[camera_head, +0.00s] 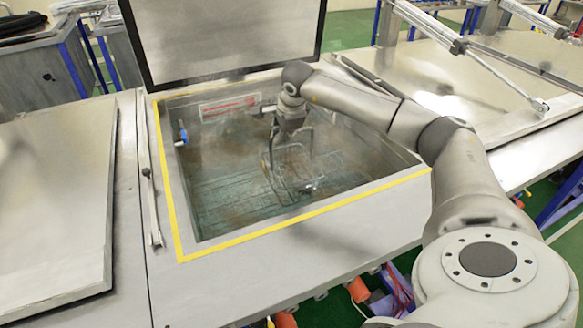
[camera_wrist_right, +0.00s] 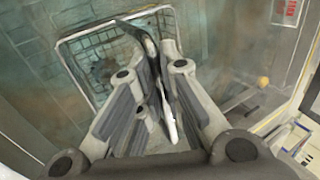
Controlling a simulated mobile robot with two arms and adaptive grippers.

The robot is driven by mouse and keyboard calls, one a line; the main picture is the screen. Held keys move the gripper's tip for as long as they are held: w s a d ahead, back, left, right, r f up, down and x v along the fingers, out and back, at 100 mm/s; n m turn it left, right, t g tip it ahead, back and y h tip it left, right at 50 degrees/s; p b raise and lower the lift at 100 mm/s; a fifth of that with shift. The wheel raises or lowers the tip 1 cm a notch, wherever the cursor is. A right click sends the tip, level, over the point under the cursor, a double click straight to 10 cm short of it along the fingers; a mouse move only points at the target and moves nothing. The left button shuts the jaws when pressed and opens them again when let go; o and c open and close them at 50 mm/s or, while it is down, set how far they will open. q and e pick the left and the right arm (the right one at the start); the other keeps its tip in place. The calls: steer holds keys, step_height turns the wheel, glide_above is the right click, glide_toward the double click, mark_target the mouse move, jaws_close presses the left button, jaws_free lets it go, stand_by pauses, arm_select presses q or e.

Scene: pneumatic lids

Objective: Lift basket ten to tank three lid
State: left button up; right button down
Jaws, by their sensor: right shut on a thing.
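The open tank (camera_head: 215,241) with a yellow edge stripe sits in the middle of the head view, its lid (camera_head: 220,40) raised behind it. A wire basket (camera_head: 295,168) is down inside the tank, blurred by the liquid. My right gripper (camera_head: 290,130) reaches down into the tank over the basket. In the right wrist view, the gripper (camera_wrist_right: 155,100) is shut on the basket's upright handle, and the basket's mesh (camera_wrist_right: 100,65) shows beyond the fingers. I cannot read a number on the basket or tank. My left gripper is not in view.
A closed metal lid (camera_head: 55,200) lies to the left of the tank. Another flat lid (camera_head: 440,85) with lid struts (camera_head: 500,80) lies to the right. A blue valve (camera_head: 183,133) sits on the tank's left inner wall. The grey front ledge (camera_head: 300,250) is clear.

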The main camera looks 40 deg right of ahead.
step_height(320, 180, up, 17)
steer(key=p, duration=1.1)
steer(key=shift+p, duration=0.35)
stand_by(3.8)
